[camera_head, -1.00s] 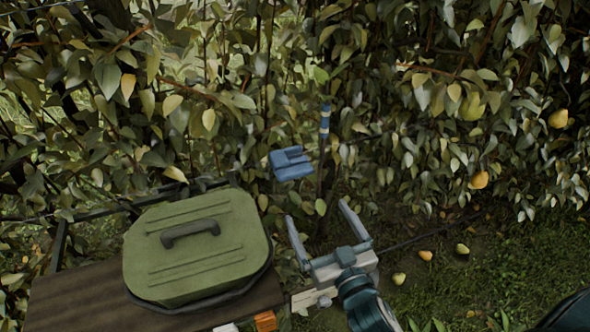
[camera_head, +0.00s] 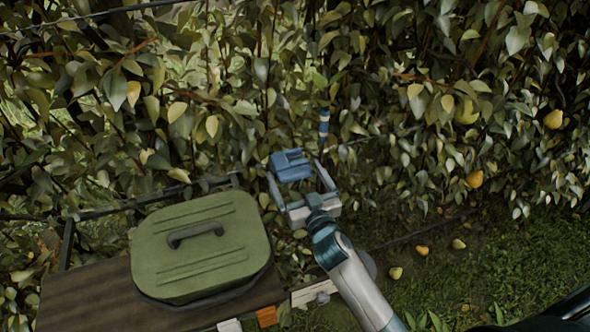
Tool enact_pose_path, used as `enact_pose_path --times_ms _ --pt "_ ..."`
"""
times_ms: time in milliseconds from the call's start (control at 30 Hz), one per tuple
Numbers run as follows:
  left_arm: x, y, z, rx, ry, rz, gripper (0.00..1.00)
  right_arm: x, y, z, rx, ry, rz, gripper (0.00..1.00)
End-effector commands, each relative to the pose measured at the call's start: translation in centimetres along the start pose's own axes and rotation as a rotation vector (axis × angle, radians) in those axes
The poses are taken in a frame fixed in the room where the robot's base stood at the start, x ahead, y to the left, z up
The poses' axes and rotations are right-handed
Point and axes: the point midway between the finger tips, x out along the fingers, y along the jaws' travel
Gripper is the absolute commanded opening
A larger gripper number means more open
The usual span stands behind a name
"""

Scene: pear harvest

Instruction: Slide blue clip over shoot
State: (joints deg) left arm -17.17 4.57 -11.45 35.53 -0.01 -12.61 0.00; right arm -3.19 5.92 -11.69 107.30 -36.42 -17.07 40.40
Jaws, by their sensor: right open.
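The blue clip (camera_head: 290,160) hangs in front of the hedge, left of the shoot. My right gripper (camera_head: 294,174) is open. Its two fingers reach up on either side of the clip's lower part, and I cannot tell whether they touch it. The shoot (camera_head: 324,130) is a thin, dark, upright stem with blue and pale bands near its top, just right of the clip. Its lower part is largely hidden behind my right gripper. The clip and the shoot look apart. My left gripper is not in view.
A green lidded box (camera_head: 200,250) with a dark handle sits on a brown wooden table (camera_head: 85,300) at lower left. Dense leaves fill the background, with pears (camera_head: 474,179) hanging at right. Several fallen pears (camera_head: 396,273) lie on the grass (camera_head: 450,285).

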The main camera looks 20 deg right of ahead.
Motion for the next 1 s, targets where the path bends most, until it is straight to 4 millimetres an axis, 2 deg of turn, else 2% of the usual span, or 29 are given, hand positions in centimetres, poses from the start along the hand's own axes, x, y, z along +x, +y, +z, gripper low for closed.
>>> enact_pose_path --times_ms 167,467,567,700,733,867,1000 --pt "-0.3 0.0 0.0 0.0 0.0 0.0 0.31 1.0 0.0 0.0 0.0 0.0 0.0 0.95" --pt "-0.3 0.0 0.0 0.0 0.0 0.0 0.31 1.1 0.0 0.0 0.0 0.0 0.0 0.95" --pt "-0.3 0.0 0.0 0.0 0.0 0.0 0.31 1.1 0.0 0.0 0.001 0.0 0.0 0.74" --pt "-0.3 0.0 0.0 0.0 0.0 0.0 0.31 1.1 0.0 0.0 0.0 0.0 0.0 0.4" --pt "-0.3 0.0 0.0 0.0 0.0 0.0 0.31 1.1 0.0 0.0 0.0 0.0 0.0 0.36" --pt "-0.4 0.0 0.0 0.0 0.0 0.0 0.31 1.1 0.6 0.0 -0.001 -0.001 0.001 0.36" --pt "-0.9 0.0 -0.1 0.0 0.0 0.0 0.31 1.1 3.0 0.0 -0.003 -0.002 0.001 0.36"
